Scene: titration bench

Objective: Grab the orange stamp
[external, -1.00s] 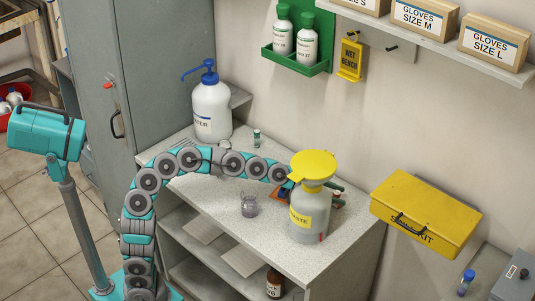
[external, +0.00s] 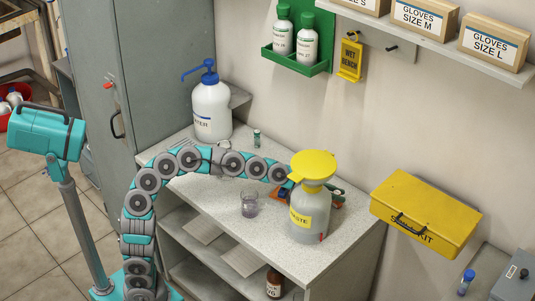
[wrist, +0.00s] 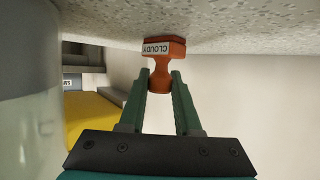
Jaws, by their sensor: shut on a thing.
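The orange stamp (wrist: 161,62) is in the wrist view, with a white label reading "CLOUDY" on its wider block. My gripper (wrist: 160,82) is shut on the narrow handle end of the stamp, one green finger on each side. The stamp's block is at the speckled bench top (wrist: 230,30); I cannot tell whether it touches it. In the external view my gripper (external: 338,191) is mostly hidden behind the waste bottle, and only a small part of the orange stamp (external: 336,202) shows there.
The grey waste bottle (external: 310,217) with a yellow funnel (external: 313,166) stands close in front of my gripper. A glass beaker (external: 249,204), a small vial (external: 257,138) and a water bottle (external: 211,110) stand on the bench. A yellow spill kit (external: 425,212) is at right.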

